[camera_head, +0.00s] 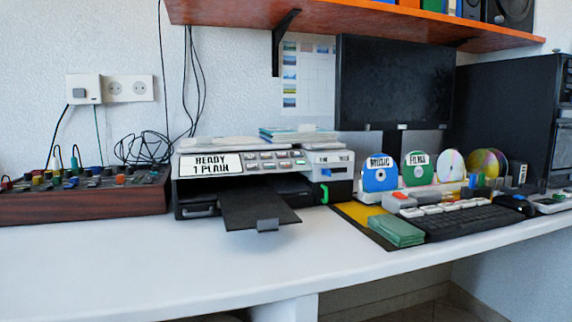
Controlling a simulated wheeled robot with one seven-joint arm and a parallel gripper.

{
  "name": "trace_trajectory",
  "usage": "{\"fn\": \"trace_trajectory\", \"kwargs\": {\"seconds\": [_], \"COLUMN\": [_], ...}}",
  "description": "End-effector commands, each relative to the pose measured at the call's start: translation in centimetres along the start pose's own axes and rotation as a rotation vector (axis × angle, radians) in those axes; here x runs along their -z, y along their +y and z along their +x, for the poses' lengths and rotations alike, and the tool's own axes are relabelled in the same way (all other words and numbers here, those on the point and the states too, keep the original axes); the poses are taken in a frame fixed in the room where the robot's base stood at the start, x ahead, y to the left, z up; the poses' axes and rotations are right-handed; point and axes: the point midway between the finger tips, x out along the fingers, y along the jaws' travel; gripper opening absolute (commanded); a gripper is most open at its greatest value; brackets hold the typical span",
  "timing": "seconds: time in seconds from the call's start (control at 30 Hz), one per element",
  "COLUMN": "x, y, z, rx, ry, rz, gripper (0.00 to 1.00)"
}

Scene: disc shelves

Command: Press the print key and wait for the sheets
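The printer (250,179) stands on the white desk, left of the monitor. Its display (210,165) reads "READY 1 PLAIN". Right of the display is a panel with several small grey keys (267,167); one looks greenish, and their labels are too small to read. The dark output tray (255,206) sticks out at the front with a grey stop (267,225) at its end, and no sheet shows on it. Papers or booklets (297,134) lie on top of the printer. My gripper is not in view.
A mixer with coloured knobs (85,193) stands at left, with cables behind. Discs marked MUSIC (380,177) and FILMS (418,168), a green stack (397,231) and a keyboard (472,221) stand at right. An orange shelf (370,24) hangs above. The front-left desk (120,260) is clear.

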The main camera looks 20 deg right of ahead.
Motion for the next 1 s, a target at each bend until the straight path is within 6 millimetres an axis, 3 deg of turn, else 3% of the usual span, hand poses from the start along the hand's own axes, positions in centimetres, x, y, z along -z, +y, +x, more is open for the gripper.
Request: {"fn": "trace_trajectory", "kwargs": {"seconds": [0.03,0.33,1.0], "x": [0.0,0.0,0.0], "y": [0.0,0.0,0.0], "z": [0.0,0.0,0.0], "rx": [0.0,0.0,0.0], "ry": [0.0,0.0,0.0], "rz": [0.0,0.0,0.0], "gripper": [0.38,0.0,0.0]}}
